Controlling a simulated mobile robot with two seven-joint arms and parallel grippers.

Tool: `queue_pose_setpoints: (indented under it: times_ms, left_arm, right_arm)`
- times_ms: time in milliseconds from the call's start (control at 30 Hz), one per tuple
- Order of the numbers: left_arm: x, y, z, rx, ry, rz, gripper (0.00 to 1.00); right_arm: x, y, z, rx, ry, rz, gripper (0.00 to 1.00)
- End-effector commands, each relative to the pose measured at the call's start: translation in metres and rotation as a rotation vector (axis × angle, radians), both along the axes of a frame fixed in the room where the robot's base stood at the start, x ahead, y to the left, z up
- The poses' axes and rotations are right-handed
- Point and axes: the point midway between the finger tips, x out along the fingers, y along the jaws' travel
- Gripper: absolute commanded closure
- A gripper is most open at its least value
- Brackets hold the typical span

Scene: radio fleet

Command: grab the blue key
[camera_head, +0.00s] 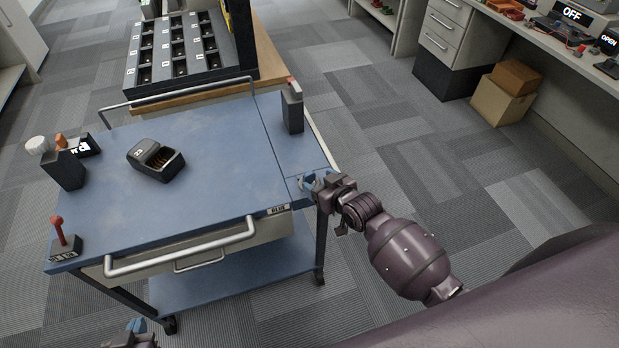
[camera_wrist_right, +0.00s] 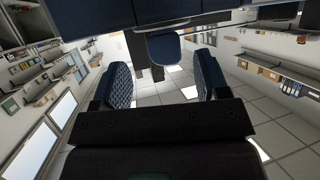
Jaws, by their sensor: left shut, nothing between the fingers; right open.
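My right gripper (camera_head: 309,182) is at the right edge of the blue-topped cart (camera_head: 220,190), near its front right corner. In the right wrist view its two blue textured fingers (camera_wrist_right: 162,82) are spread open with nothing held. Ahead of them, between the fingertips, is a blue rounded piece (camera_wrist_right: 165,48) that looks like the blue key's head, apart from both fingers. In the head view I cannot separate the key from the blue fingertips. My left gripper (camera_head: 137,326) is shut and empty at the bottom edge, partly cut off, below the cart.
On the cart stand an open black box (camera_head: 155,160), a dark radio (camera_head: 292,108), another dark radio (camera_head: 65,170) and a red-topped stand (camera_head: 65,240). A silver handle (camera_head: 180,253) and a label (camera_head: 278,210) are at the front. A slotted rack (camera_head: 180,50) is behind.

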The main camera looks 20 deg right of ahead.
Motion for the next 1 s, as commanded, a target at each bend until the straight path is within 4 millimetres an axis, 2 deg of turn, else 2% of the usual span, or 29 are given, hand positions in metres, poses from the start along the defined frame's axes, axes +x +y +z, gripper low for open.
queue_pose_setpoints:
  times_ms: [333,700,1000]
  left_arm:
    - [0.0,0.0,-0.001,0.0,0.0,0.0,1.0]
    - [-0.008,0.002,-0.006,0.002,0.016,0.004,1.0]
    - [-0.006,0.002,-0.005,0.002,0.013,0.002,1.0]
  right_arm:
    - [0.039,0.016,-0.008,-0.001,0.0,0.0,0.32]
    - [0.045,0.018,-0.011,0.0,0.0,0.0,0.32]
    - [0.045,0.018,-0.011,0.0,0.0,-0.001,0.78]
